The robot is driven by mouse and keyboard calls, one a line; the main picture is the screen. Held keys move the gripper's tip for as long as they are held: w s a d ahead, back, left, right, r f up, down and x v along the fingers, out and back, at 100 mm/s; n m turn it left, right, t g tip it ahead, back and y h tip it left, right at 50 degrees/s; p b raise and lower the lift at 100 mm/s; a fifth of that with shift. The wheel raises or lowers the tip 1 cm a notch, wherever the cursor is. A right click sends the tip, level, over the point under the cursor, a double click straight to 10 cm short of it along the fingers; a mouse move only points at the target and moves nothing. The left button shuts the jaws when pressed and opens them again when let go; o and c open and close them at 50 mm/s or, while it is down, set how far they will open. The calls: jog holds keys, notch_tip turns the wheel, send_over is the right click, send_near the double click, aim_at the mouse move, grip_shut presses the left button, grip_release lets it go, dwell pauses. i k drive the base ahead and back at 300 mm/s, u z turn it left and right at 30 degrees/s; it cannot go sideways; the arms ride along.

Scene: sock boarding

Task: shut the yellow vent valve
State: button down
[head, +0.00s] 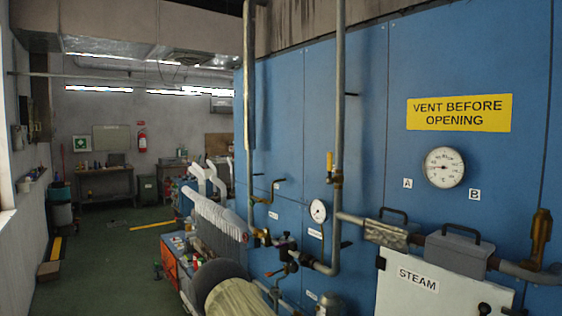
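A small valve with a yellow lever (330,161) sits at the vertical grey pipe on the blue wall, right of the middle of the head view. Its lever stands upright, roughly parallel to the pipe, above a brass-coloured body (337,180). My gripper is not in view, so I cannot see its state or its distance from the valve.
A white STEAM panel (438,285) and pipework fill the lower right. A cylindrical roll (235,292) is in front. Green floor (105,262) is open at left.

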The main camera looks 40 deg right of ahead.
aim_at(329, 180)
jog(key=i, duration=0.95)
jog(key=z, duration=0.7)
